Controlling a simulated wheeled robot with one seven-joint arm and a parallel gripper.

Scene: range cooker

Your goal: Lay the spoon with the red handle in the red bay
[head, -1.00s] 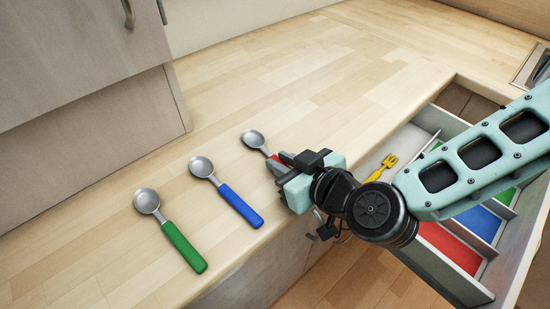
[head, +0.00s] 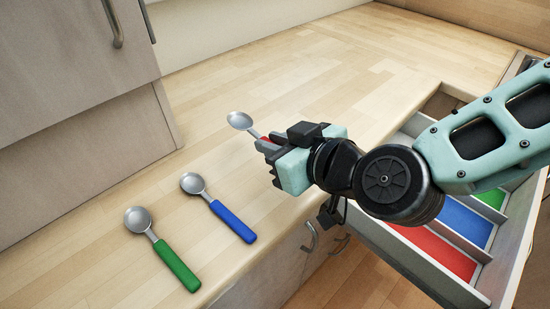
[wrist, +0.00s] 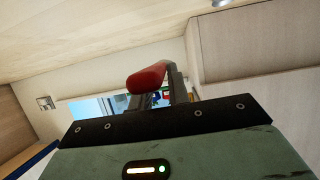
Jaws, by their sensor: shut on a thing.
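My gripper (head: 271,149) is shut on the red handle of the red-handled spoon (head: 240,121). In the head view the spoon's metal bowl sticks out to the upper left of the fingers, and most of its handle is hidden by them. In the wrist view the red handle (wrist: 147,77) shows at the fingers. The spoon appears raised above the counter. The red bay (head: 436,251) lies in the open drawer at the lower right, its floor bare where it shows. My arm covers part of the drawer.
A blue-handled spoon (head: 234,222) and a green-handled spoon (head: 176,266) lie on the counter (head: 330,80) at the left. The drawer's front wall (head: 520,250) stands along the right.

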